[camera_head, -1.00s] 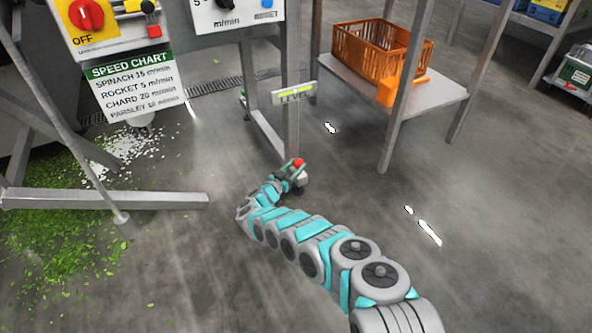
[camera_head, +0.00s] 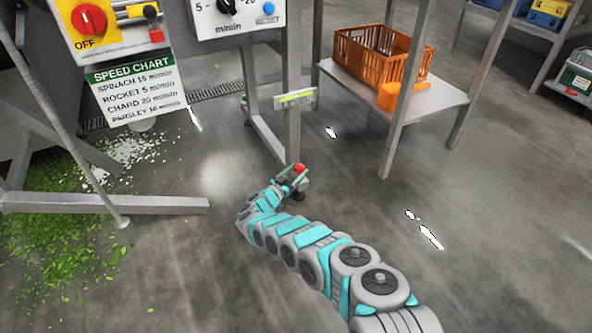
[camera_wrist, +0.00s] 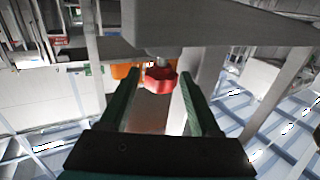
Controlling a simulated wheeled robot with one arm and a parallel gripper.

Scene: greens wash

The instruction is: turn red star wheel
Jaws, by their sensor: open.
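The red star wheel (camera_head: 299,168) sits low on the foot of the machine's grey leg, below the level gauge (camera_head: 295,99). In the wrist view the red star wheel (camera_wrist: 161,78) shows near the centre, under a grey metal beam (camera_wrist: 205,25). My gripper (camera_head: 293,174) is at the wheel in the head view. In the wrist view my gripper (camera_wrist: 160,82) is open, with one dark green finger on each side of the wheel. Gaps show between the fingers and the wheel, so I see no grip on it.
An orange crate (camera_head: 375,55) stands on a grey table (camera_head: 440,98) at the back right. A control panel (camera_head: 95,30) and speed chart (camera_head: 135,85) hang at the left. A metal bar (camera_head: 110,202) crosses above green leaf scraps (camera_head: 50,245). The floor at right is clear.

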